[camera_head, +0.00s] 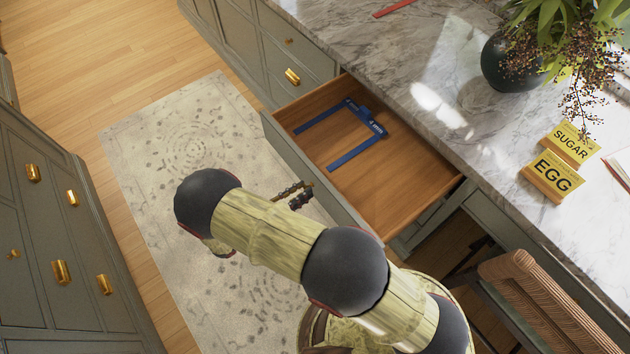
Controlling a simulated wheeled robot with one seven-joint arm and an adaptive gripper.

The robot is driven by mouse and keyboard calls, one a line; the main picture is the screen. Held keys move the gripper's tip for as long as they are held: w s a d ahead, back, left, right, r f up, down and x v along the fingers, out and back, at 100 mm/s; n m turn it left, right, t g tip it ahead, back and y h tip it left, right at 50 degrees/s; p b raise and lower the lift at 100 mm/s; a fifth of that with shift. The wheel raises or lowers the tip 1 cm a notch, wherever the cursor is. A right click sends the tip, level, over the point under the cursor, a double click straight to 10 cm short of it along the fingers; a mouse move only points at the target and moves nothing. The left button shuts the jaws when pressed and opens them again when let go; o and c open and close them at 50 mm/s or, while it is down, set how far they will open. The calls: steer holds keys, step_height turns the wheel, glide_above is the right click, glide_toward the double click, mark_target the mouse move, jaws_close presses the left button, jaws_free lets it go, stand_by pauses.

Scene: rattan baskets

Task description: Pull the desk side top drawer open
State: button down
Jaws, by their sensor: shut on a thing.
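The desk side top drawer (412,165) stands pulled well out from under the marble counter, its wooden inside showing. Its grey-green front panel (300,170) faces the rug. A blue frame-shaped tool (357,154) lies in the drawer. My gripper (300,196) is a dark linkage at the outer side of the drawer front, partly hidden behind my arm. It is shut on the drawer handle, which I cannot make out.
The marble counter (400,50) holds a dark plant vase (508,65) and yellow SUGAR (570,145) and EGG (551,177) signs. A rattan chair (540,295) stands at lower right. Cabinets (60,235) line the left. The patterned rug (160,135) is clear.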

steer(key=shift+v, duration=2.45)
steer(key=shift+d, duration=0.1)
steer(key=c, duration=1.6)
jaws_free()
steer(key=shift+o, duration=0.3)
steer(key=v, duration=1.2)
steer(key=shift+w, duration=0.1)
